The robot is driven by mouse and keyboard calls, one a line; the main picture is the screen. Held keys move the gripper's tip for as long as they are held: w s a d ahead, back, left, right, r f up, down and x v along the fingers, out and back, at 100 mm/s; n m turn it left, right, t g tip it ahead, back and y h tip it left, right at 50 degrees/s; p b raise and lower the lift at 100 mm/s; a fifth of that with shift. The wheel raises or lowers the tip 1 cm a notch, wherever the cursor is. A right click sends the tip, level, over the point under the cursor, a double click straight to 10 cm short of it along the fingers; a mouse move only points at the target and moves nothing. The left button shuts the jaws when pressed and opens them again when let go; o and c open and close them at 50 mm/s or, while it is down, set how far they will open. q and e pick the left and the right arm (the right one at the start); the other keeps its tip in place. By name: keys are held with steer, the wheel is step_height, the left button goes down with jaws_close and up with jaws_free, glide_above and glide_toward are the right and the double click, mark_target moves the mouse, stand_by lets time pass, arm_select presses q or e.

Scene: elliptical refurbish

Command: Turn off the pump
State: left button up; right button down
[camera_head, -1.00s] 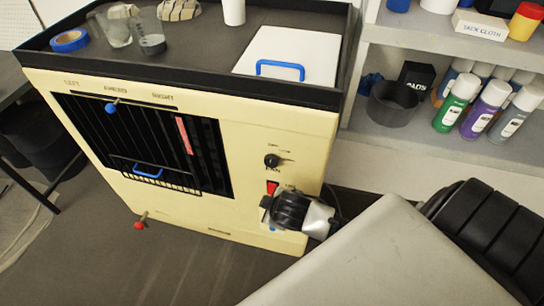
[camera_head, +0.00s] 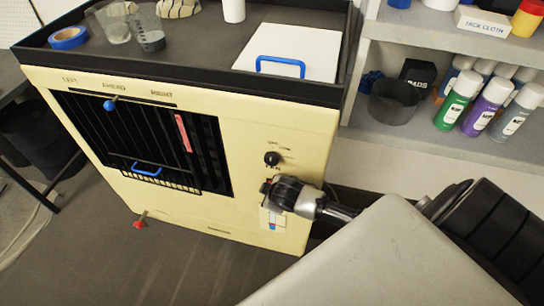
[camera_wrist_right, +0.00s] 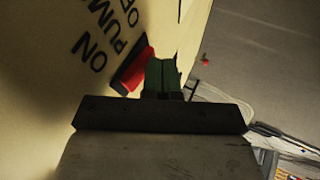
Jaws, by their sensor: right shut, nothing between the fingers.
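The pump switch (camera_wrist_right: 133,72) is a red rocker in a dark frame on the cream panel, beside the printed words ON, PUMP and OFF. My right gripper (camera_wrist_right: 163,76) is shut and empty, its greenish fingertips right beside the switch in the right wrist view; I cannot tell whether they touch it. In the head view my right gripper (camera_head: 268,189) is at the front of the cream machine (camera_head: 300,140), below a black knob (camera_head: 272,159), and mostly hides the switch. My left gripper is not in view.
The machine has a dark barred opening (camera_head: 150,140) with a blue handle (camera_head: 147,170), a blue-tipped lever (camera_head: 110,105) above it and a red knob (camera_head: 139,224) low on its front. A tray with a white lid (camera_head: 290,50) tops it. Shelves with spray cans (camera_head: 458,100) stand at right.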

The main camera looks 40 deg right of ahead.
steer(key=shift+f, duration=0.1)
steer(key=shift+w+d+t, duration=0.15)
steer(key=shift+t, duration=0.15)
steer(key=shift+r+p, duration=0.9)
steer(key=shift+p, duration=0.2)
